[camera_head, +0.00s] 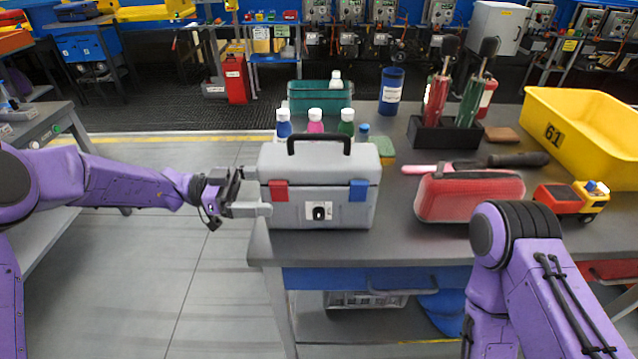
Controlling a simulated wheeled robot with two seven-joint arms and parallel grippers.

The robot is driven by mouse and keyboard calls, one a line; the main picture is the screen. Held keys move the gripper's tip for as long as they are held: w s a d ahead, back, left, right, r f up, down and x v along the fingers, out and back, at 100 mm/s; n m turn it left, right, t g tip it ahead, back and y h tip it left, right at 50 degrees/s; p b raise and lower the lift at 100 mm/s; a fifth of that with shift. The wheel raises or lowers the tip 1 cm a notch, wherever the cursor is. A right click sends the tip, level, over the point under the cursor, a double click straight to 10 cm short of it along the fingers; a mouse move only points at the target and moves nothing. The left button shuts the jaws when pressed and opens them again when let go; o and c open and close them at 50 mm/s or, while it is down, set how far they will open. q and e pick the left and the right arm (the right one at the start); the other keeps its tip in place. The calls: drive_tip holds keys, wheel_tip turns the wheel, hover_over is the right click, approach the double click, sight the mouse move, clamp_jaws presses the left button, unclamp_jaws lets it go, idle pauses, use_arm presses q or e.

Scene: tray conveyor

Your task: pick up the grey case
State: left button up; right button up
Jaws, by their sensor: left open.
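The grey case (345,207) is a grey toolbox with a black top handle, one red latch, one blue latch and a small lock plate in front. It stands upright at the left front corner of the table. My left gripper (256,191) is at the case's left side, open, with its fingers pointing right towards it. The fingertips are very close to the case's left end; I cannot tell whether they touch it. My right arm shows at the lower right, but its gripper is out of view.
A red case (470,196) lies to the right on the table (405,240). Several small bottles (315,121) and a teal bin (310,93) stand behind the grey case. A screwdriver holder (445,134), a toy truck (572,200) and a yellow crate (582,120) are further right.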

sight(279, 181)
use_arm(q)
drive_tip(key=d, duration=0.4)
drive_tip(key=shift+p, duration=0.4)
drive_tip(key=shift+w+r, duration=0.1)
drive_tip(key=shift+w, duration=0.05)
drive_tip(key=c, duration=1.5)
drive_tip(key=shift+r, duration=0.5)
wheel_tip(279, 181, up, 3)
drive_tip(key=shift+f, duration=0.2)
drive_tip(key=s+r, duration=0.5)
drive_tip(key=shift+d+r+b, duration=0.2)
drive_tip(key=shift+d+b, duration=0.1)
drive_tip(key=shift+b, duration=0.05)
drive_tip(key=s+r, duration=0.1)
drive_tip(key=s, duration=0.2)
drive_tip(key=s+d+r, duration=0.1)
drive_tip(key=s, duration=0.2)
drive_tip(key=s+r, duration=0.2)
drive_tip(key=s, duration=0.1)
drive_tip(key=shift+d+b, duration=0.15)
drive_tip(key=shift+b, duration=0.2)
